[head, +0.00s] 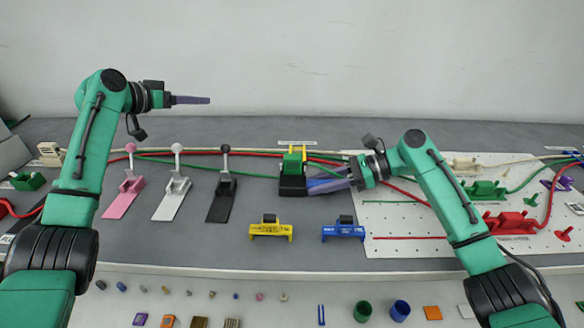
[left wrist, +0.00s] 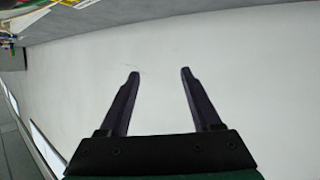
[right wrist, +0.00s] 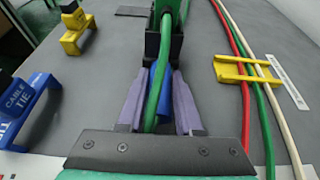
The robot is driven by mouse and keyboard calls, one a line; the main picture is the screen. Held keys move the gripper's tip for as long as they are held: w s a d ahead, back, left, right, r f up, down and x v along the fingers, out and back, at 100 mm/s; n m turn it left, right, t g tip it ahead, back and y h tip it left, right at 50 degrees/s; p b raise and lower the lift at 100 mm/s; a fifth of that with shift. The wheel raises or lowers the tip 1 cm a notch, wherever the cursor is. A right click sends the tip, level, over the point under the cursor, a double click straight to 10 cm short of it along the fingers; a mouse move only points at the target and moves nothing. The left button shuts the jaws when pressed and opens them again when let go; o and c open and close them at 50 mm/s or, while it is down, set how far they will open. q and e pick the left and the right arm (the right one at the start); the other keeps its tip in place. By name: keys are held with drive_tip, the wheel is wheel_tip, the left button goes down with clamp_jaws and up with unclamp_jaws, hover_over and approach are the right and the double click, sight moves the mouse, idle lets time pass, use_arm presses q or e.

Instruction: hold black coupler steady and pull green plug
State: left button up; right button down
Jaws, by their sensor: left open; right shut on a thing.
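The black coupler (head: 292,187) stands on the grey bench near the middle, with the green plug (head: 292,161) upright in its top. In the right wrist view the coupler (right wrist: 152,45) is at the top centre, and a green cable runs from the plug toward my wrist. My right gripper (head: 311,184) is shut at the coupler's right side, its purple fingers (right wrist: 158,72) around its near end. A blue piece shows between them, and the cable partly hides the contact. My left gripper (head: 208,100) is open and empty, high above the bench at the left; its fingers (left wrist: 158,72) show only wall between them.
A yellow clip (right wrist: 245,70) holds red, green and cream cables behind the coupler. Pink (head: 124,196), white (head: 172,198) and black (head: 222,199) lever fixtures stand left. Yellow (head: 270,231) and blue (head: 343,231) cable holders sit in front. A white pegboard (head: 400,215) lies right.

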use_arm(q)
drive_tip(key=s+d+r+m+g+h, duration=0.1)
drive_tip(key=s+d+r+m+g, duration=0.15)
drive_tip(key=d+r, duration=0.45)
drive_tip(key=s+d+r+m+g, duration=0.2)
drive_tip(key=s+d+r+g, duration=0.1)
drive_tip(key=d, duration=0.8)
drive_tip(key=m+g+y, duration=0.4)
drive_tip(key=m+g, duration=0.2)
drive_tip(key=m, duration=0.2)
hover_over(290, 156)
drive_tip(key=a, duration=0.4)
wheel_tip(290, 156, down, 7)
drive_tip(key=x, duration=1)
drive_tip(key=shift+f, duration=0.4)
clamp_jaws()
